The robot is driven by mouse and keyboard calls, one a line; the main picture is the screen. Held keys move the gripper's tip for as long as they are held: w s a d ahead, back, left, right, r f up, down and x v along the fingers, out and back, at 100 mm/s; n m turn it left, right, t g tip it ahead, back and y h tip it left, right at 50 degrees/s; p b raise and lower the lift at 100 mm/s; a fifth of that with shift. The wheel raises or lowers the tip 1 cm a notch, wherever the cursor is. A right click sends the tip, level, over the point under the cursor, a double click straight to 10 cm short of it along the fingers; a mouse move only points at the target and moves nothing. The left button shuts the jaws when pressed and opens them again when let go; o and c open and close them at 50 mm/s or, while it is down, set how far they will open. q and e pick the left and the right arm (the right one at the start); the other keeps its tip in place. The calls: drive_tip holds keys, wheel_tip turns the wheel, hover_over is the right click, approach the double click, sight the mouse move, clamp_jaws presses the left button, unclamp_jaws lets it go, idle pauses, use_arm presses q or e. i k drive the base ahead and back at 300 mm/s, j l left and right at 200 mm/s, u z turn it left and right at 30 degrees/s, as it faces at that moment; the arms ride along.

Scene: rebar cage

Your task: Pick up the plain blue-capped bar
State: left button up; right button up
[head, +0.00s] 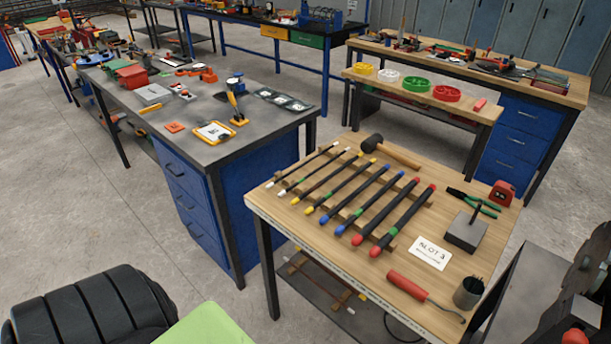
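The plain blue-capped bar (356,193) appears to be the dark bar without a green band, with blue caps on its ends. It lies in a row of dark bars on wooden rests on the near wooden table. Beside it on the right lies another blue-capped bar (371,201), which seems to carry a green band near its lower end. A yellow-capped bar (340,186) lies on its left. The caps are small, so the bands are hard to tell. Neither gripper's fingertips show in the head view.
The wooden table (300,228) also holds a mallet (372,144), pliers (470,201), a grey block with a post (467,233), a "SLOT 3" card (430,253), a red-handled tool (408,286) and a dark cup (468,293). A grey bench (205,150) stands left.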

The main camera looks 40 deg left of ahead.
sight(326, 218)
drive_tip(key=u, duration=0.95)
drive_tip(key=i+j+z, duration=0.1)
drive_tip(key=j, duration=0.2)
drive_tip(key=i+j, duration=0.2)
drive_tip(key=j, duration=0.15)
drive_tip(key=i+z, duration=0.05)
